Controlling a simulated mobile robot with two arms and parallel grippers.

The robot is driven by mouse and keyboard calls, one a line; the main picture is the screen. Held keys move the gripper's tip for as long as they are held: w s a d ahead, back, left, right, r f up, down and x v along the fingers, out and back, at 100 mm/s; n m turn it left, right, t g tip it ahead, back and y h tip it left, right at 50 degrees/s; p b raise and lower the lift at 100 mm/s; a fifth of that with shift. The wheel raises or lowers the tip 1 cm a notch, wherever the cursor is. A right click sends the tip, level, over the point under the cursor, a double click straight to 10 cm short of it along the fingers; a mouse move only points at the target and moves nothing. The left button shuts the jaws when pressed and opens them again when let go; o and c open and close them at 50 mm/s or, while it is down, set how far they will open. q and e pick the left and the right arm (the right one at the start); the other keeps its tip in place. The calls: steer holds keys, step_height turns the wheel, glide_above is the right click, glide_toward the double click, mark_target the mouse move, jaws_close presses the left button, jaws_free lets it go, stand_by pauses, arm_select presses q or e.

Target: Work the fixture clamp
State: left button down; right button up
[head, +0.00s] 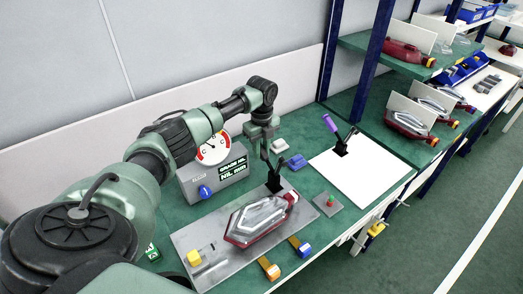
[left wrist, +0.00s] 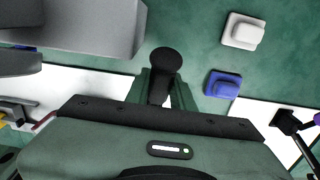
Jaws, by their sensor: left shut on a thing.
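The fixture clamp (head: 275,183) is black and stands at the back right of the grey fixture plate (head: 190,241). A tail lamp (head: 256,222) with a clear lens and dark red edge lies on that plate. My left gripper (head: 263,146) points down above the clamp, shut on its upright handle. The handle's round black end (left wrist: 165,61) shows between my fingers in the left wrist view; the lower lever is hidden there. My right gripper is in neither view.
A gauge box (head: 214,180) with a blue knob stands behind the plate. A blue block (head: 296,161) and a white block (head: 279,145) lie close to my gripper. A purple-handled clamp (head: 331,124) stands on a white board (head: 360,178). Shelves with lamps stand at right.

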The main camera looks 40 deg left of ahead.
mark_target(264, 152)
arm_select(q)
steer(key=shift+s+d+r+t+y+p, duration=0.15)
steer(key=shift+d+r+y+p, duration=0.45)
steer(key=shift+p, duration=0.9)
steer(key=shift+s+d+r+t+y+p, duration=0.1)
steer(key=shift+r+t+y+p, duration=0.15)
steer(key=shift+y+p, duration=0.95)
steer(key=shift+s+d+r+t+y+p, duration=0.15)
steer(key=shift+d+r+y+p, duration=0.25)
steer(key=shift+p, duration=1.45)
steer(key=shift+s+d+r+t+y+p, duration=0.1)
steer(key=shift+d+t+y+p, duration=0.15)
steer(key=shift+y+p, duration=0.35)
steer(key=shift+d+r+t+y+p, duration=0.1)
steer(key=shift+d+t+y+p, duration=0.15)
steer(key=shift+y+p, duration=0.3)
steer(key=shift+f, duration=0.1)
steer(key=c, duration=1.2)
jaws_free()
steer(key=b+v, duration=0.1)
steer(key=v, duration=0.7)
